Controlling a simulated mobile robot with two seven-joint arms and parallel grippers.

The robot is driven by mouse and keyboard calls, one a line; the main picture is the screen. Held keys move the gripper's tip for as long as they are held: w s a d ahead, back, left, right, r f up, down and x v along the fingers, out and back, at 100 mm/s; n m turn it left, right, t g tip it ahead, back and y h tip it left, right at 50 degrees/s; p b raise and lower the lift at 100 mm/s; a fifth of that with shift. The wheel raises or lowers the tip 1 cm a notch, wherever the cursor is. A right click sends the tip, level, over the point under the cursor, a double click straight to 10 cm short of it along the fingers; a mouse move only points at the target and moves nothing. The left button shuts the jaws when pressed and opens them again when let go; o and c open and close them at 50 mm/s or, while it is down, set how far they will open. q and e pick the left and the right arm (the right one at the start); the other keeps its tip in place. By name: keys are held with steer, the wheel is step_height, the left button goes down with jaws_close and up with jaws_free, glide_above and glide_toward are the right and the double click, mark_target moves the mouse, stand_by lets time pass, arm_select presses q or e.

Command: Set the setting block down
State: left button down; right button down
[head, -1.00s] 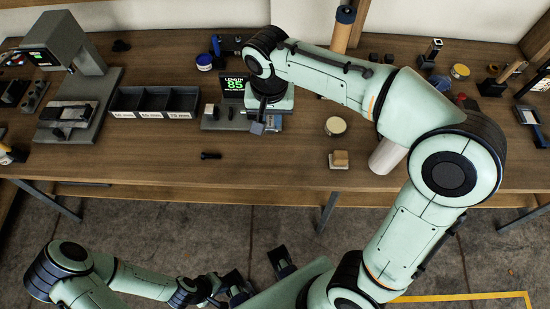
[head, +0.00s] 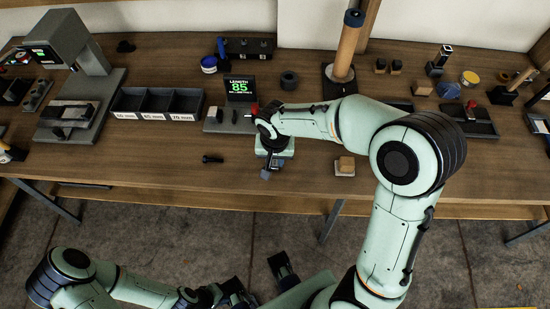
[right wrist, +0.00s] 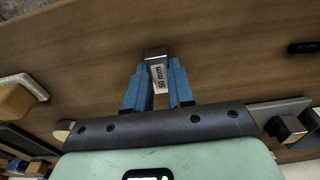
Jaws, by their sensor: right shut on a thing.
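The setting block (right wrist: 158,73) is a small metal block with a white "50 mm" label. My right gripper (right wrist: 157,88) is shut on it, with a blue finger on each side in the right wrist view. In the head view the right gripper (head: 268,172) points down over the front part of the bench, in front of the length gauge (head: 240,92) that reads 85. Whether the block touches the wood cannot be told. My left gripper (head: 215,293) is low at the bottom, away from the bench, its fingers unclear.
A labelled three-part tray (head: 157,103) stands behind. A wooden block on a pale base (head: 345,166) sits to the right.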

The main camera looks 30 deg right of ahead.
mark_target(275, 165)
steer(key=shift+f, duration=0.15)
steer(key=c, duration=1)
jaws_free()
steer(key=shift+r, duration=0.3)
steer(key=r, duration=0.4)
steer(key=r+p, duration=0.1)
steer(key=r, duration=0.6)
steer(key=shift+s+a+r+p, duration=0.25)
steer(key=shift+s+r+p, duration=0.15)
steer(key=shift+f, duration=0.1)
